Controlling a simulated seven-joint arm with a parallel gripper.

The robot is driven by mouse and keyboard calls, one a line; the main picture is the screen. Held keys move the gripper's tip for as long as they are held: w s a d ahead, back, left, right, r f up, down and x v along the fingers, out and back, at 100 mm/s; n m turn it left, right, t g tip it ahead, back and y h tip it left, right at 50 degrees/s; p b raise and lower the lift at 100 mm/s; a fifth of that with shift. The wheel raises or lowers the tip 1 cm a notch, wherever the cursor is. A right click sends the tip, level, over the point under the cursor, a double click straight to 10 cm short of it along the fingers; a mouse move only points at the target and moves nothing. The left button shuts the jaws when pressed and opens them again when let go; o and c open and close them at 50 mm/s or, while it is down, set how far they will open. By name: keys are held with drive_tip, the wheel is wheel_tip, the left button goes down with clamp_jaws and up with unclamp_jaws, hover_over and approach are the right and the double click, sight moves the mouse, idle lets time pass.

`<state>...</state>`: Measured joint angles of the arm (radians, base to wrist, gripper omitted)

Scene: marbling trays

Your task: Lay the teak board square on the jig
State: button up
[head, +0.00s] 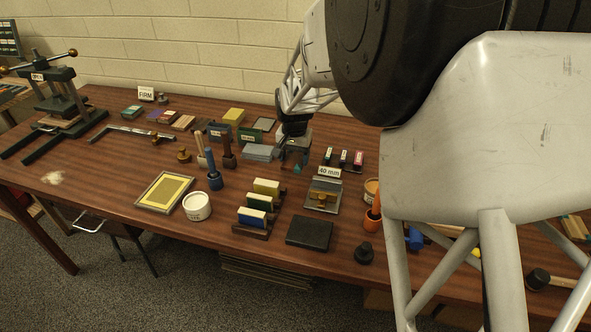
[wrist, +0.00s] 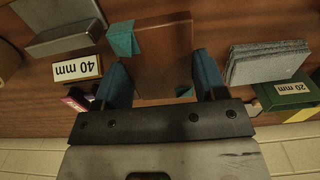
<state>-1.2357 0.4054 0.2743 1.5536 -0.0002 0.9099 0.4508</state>
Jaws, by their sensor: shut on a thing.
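My gripper (wrist: 162,62) is shut on the reddish-brown teak board (wrist: 164,38), which lies between its two blue fingers in the wrist view. A teal corner piece (wrist: 123,38) sits at one edge of the board, and a smaller teal bit (wrist: 184,92) shows by the other side. These look like parts of the jig, whose base I cannot make out. In the head view my gripper (head: 293,150) is low over the table's middle, with teal (head: 298,168) just below it. Whether the board touches the jig or is square to it, I cannot tell.
A 40 mm sign (head: 328,172) and metal plate with a brass knob stand close by. A grey slab stack (head: 262,152) is on the gripper's left. Small bottles (head: 344,158) stand to its right. A rack of coloured blocks (head: 259,203) is in front.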

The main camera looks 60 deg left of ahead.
sight(294, 176)
drive_tip(key=shift+f, duration=0.85)
drive_tip(key=shift+f, duration=0.1)
drive_tip(key=shift+f, duration=1.75)
drive_tip(key=shift+f, duration=0.15)
drive_tip(key=o, duration=0.9)
drive_tip(key=shift+o, duration=0.2)
wheel_tip(294, 176, up, 12)
drive_tip(key=shift+r, duration=0.15)
